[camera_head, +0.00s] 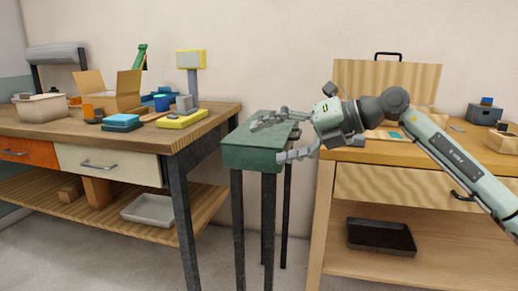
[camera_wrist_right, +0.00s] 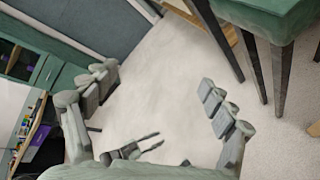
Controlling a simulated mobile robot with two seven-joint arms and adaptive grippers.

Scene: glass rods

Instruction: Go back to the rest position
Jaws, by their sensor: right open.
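My right gripper (camera_head: 268,141) is open in the head view. Its arm comes in from the right, and its fingers are spread in front of and over the small green-topped stand (camera_head: 250,158). No object shows between its fingers. In the right wrist view the open fingers of my right gripper (camera_wrist_right: 156,78) frame bare pale floor, and the green stand (camera_wrist_right: 268,18) is at the upper right. My left gripper does not show in the head view. No glass rod can be made out.
A wooden workbench (camera_head: 215,110) with boxes, a bin and a yellow scale (camera_head: 183,119) stands left. Another wooden bench (camera_head: 350,185) stands right, with a black tray (camera_head: 381,236) on its lower shelf. Small dark forked shapes (camera_wrist_right: 130,151) near the wrist view's bottom are unclear.

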